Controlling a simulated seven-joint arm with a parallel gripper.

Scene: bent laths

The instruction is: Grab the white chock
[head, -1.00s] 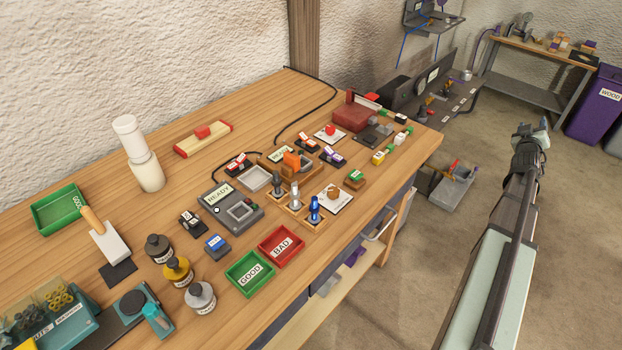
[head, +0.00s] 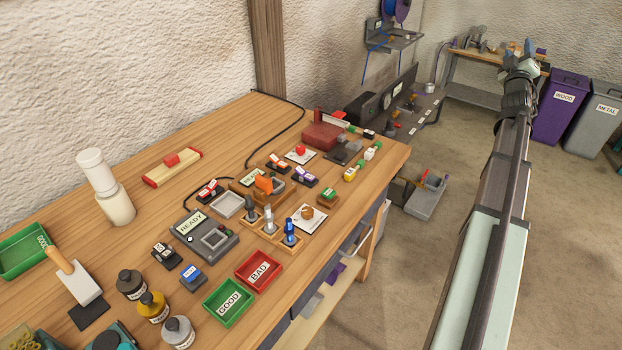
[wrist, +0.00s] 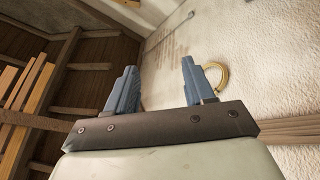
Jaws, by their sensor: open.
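A small white block (head: 369,154), with a green piece at its upper end, lies near the right edge of the workbench in the head view. It looks like the white chock, but it is too small to be certain. My gripper (head: 525,50) is high at the upper right of the head view, well to the right of the bench and away from the block. In the wrist view my gripper (wrist: 158,68) has its two blue fingers apart with nothing between them. That view shows wall and roof beams, and no chock.
A yellow block (head: 350,173) with a green end lies just in front of the white one. A dark red box (head: 322,136) stands behind to the left. The workbench (head: 240,140) is crowded in its middle. Open floor lies between bench and purple bin (head: 562,108).

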